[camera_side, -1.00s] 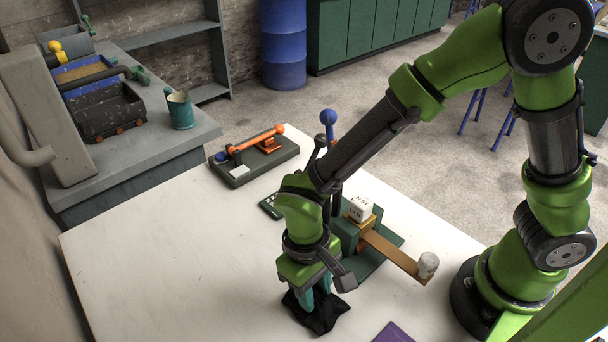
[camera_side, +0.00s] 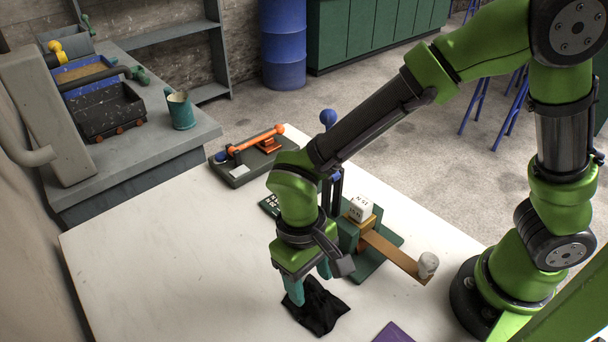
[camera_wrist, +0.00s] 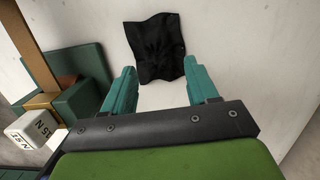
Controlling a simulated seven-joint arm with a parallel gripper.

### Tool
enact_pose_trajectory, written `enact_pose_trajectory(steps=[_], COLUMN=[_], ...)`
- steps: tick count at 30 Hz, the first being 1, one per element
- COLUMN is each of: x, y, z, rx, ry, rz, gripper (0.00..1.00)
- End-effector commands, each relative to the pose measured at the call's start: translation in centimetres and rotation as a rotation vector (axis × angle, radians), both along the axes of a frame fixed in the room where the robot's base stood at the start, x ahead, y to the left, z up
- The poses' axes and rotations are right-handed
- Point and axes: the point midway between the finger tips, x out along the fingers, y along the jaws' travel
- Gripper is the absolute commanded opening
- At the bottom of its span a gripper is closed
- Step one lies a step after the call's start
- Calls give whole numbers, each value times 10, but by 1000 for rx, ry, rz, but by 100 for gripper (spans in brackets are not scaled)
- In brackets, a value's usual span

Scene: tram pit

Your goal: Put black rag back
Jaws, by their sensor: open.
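The black rag (camera_side: 319,308) lies crumpled and flat on the white table near its front edge in the side view. In the wrist view the rag (camera_wrist: 157,46) lies on the white surface beyond the fingertips. My gripper (camera_side: 311,285) has green fingers and is just above and behind the rag, pointing down. In the wrist view my gripper (camera_wrist: 162,76) is open, its two fingers apart with nothing between them.
A green fixture (camera_side: 378,262) with a wooden bar (camera_side: 396,256) and a white printed cube (camera_side: 360,208) stands close right of my gripper. A white cup-like piece (camera_side: 428,264) sits at the bar's end. A purple sheet (camera_side: 393,333) lies front right. The table's left is clear.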

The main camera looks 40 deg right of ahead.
Motion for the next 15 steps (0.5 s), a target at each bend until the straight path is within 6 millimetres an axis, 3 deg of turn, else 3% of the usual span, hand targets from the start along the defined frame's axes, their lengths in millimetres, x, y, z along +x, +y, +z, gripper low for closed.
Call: enact_pose_trajectory(steps=[9,15], x=[13,18], y=[5,5], z=[79,113], rx=[4,1], ry=[-5,-1], rz=[-1,-1], gripper=[59,59])
